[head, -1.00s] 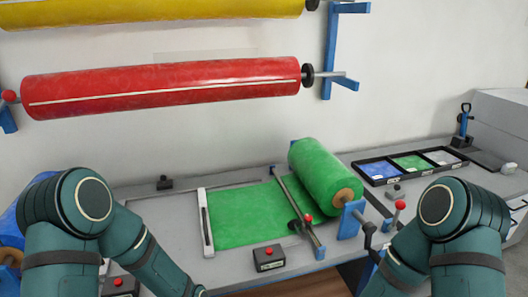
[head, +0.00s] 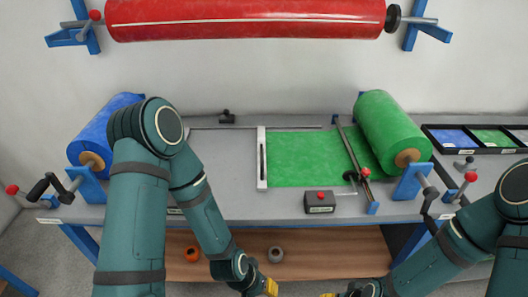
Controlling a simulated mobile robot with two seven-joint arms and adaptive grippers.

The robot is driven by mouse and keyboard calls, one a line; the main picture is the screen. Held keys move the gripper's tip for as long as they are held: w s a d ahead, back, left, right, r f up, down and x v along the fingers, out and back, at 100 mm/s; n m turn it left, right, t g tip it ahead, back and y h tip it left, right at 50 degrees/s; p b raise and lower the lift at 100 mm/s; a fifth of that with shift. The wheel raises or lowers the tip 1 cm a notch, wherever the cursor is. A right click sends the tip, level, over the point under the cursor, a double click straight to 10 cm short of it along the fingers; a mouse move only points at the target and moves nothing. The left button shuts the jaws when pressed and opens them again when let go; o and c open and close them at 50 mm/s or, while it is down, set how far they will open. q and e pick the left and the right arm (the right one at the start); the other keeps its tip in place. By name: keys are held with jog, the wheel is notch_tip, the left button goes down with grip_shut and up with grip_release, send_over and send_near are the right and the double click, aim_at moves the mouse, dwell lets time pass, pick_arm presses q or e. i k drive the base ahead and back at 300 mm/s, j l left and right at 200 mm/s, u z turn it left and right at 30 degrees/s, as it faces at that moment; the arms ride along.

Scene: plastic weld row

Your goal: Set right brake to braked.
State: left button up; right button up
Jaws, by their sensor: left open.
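The right brake lever (head: 461,187) is a grey rod with a red knob, beside the green roll (head: 390,130) at the right end of the bench. It tilts up and to the right. A black crank (head: 428,190) sits just left of it. The lever's label is too small to read. My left gripper (head: 268,288) shows at the bottom centre with yellow fingertips, open and empty, low in front of the bench and far from the lever. My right gripper (head: 328,295) is mostly cut off by the bottom edge, below and left of the lever; its jaws cannot be judged.
A blue roll (head: 107,130) with another red-knobbed lever (head: 20,193) and crank is at the left end. A button box (head: 320,202) stands near the front edge. An orange ring (head: 192,254) and grey ring (head: 275,254) lie on the lower shelf. A red roll (head: 245,18) hangs above.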

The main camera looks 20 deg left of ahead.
aim_at(471, 176)
jog(key=l+z, duration=0.15)
jog(key=z, duration=0.35)
jog(key=l+z, duration=0.15)
jog(key=z, duration=0.3)
jog(key=i, duration=0.05)
